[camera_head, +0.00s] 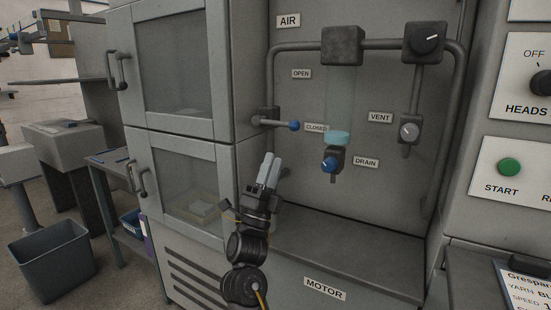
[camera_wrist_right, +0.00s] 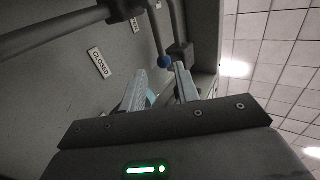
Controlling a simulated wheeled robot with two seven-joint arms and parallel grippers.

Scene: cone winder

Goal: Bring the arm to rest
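My right gripper (camera_head: 269,168) is raised in front of the machine's air panel, with its pale fingers pointing up. It is below the air lever with the blue ball tip (camera_head: 294,126) and left of the drain valve's blue knob (camera_head: 329,164), apart from both in the head view. In the right wrist view the two fingers (camera_wrist_right: 160,82) stand apart with nothing held between them. A blue knob (camera_wrist_right: 164,62) shows beyond the fingertips; I cannot tell which one it is. The air lever lies level, pointing at the CLOSED label (camera_head: 316,127). My left gripper is not in view.
Grey cabinet doors with windows (camera_head: 178,180) stand close left of my right arm. A flat ledge (camera_head: 340,262) above the MOTOR label is bare. A vent valve (camera_head: 408,131) and a green START button (camera_head: 509,167) are to the right. A grey bin (camera_head: 50,268) stands at lower left.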

